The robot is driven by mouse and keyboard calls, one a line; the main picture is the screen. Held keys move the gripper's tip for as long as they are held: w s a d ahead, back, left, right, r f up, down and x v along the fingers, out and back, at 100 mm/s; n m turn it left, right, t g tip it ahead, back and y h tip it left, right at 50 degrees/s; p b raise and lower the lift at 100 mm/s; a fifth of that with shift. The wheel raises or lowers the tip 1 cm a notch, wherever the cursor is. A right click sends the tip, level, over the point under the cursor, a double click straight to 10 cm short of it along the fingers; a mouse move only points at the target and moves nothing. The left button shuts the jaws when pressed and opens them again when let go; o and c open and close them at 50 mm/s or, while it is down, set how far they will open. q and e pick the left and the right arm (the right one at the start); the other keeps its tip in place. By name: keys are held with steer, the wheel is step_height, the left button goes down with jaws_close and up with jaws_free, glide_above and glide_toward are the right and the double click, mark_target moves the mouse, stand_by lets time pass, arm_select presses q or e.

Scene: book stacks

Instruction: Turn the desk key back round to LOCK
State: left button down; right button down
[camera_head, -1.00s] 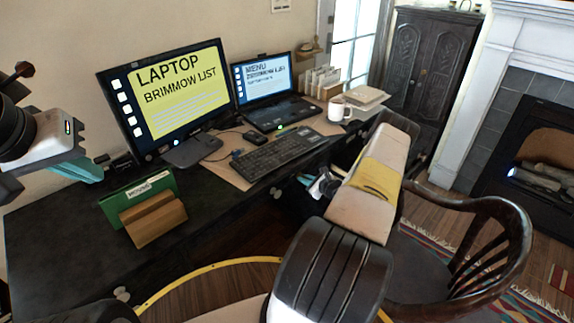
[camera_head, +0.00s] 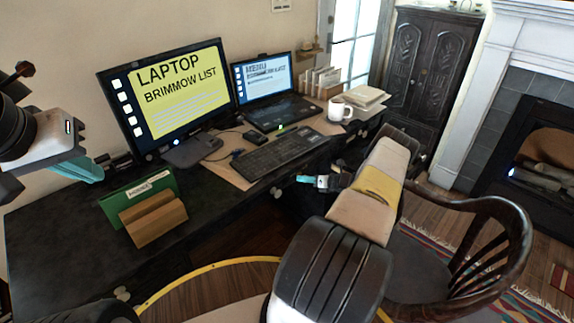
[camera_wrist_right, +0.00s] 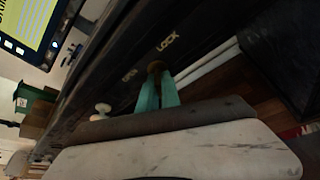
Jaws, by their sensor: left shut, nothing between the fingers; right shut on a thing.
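The desk key (camera_wrist_right: 155,67) shows in the right wrist view as a small brownish piece at the desk front, mostly hidden by my fingers. The word LOCK (camera_wrist_right: 167,41) is above and right of it, and OPEN (camera_wrist_right: 130,74) is to its left. I cannot tell which word it points to. My right gripper (camera_wrist_right: 157,90) is shut on the key with its teal fingers. In the head view, my right gripper (camera_head: 312,180) is at the desk's front edge. My left gripper (camera_head: 88,170) is shut and empty at the far left, above the desk.
The dark desk (camera_head: 60,230) holds a monitor (camera_head: 170,95), a laptop (camera_head: 275,112), a keyboard (camera_head: 275,153), a white mug (camera_head: 340,110) and a green folder in a wooden stand (camera_head: 153,219). A wooden chair (camera_head: 480,240) stands close to my right arm. A white knob (camera_wrist_right: 103,107) is near the key.

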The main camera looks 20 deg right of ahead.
steer(key=shift+m+y, duration=0.3)
steer(key=shift+m, duration=0.2)
steer(key=shift+r, duration=0.1)
steer(key=c, duration=1.6)
jaws_free()
steer(key=shift+o, duration=0.2)
steer(key=v, duration=0.7)
steer(key=shift+s+d, duration=0.3)
